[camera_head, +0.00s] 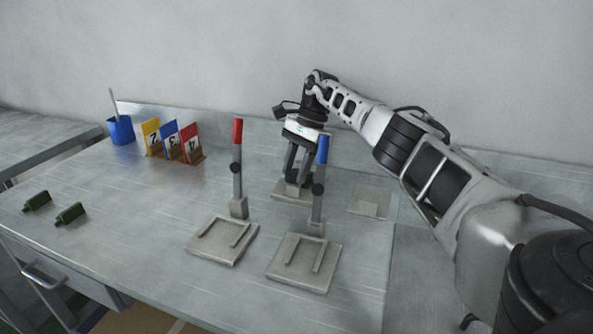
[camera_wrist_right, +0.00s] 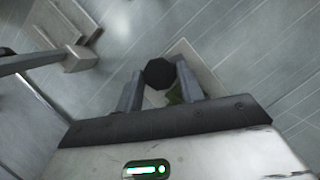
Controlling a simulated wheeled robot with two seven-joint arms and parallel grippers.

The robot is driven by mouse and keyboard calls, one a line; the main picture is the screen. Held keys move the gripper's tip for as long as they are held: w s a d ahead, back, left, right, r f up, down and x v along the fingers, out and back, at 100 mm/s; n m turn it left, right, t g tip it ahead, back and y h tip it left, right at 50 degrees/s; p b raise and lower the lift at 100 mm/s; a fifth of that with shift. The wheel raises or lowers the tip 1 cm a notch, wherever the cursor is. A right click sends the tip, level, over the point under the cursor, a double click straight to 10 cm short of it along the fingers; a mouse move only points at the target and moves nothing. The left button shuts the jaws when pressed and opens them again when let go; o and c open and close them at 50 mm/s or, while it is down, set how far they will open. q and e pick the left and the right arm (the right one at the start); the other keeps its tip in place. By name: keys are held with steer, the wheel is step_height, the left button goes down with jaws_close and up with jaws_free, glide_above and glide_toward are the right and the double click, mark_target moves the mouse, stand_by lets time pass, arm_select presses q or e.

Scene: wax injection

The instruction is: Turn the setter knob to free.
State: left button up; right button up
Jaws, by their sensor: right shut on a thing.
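My right gripper (camera_head: 298,178) reaches down from above at the back of the table, behind the blue-handled lever. In the right wrist view the gripper (camera_wrist_right: 160,84) has its two fingers on either side of a dark, many-sided knob (camera_wrist_right: 159,72), shut on it. In the head view the fingers and the lever largely hide this knob. Below it is a pale plate (camera_head: 283,193) on the table, with a bit of green showing beside the fingers in the wrist view. I cannot read any marking on the knob. My left gripper is not in view.
A red-handled lever (camera_head: 237,160) and a blue-handled lever (camera_head: 322,170) stand upright on grey bases in front of the gripper. Numbered cards (camera_head: 171,142), a blue cup (camera_head: 121,130) and green pieces (camera_head: 70,214) are at the left. A flat plate (camera_head: 368,201) lies right of the gripper.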

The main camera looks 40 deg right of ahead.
steer(key=shift+w+n+g+b, duration=0.1)
steer(key=shift+n+g+b, duration=0.25)
steer(key=shift+n, duration=0.45)
steer(key=o, duration=1)
steer(key=shift+r, duration=0.1)
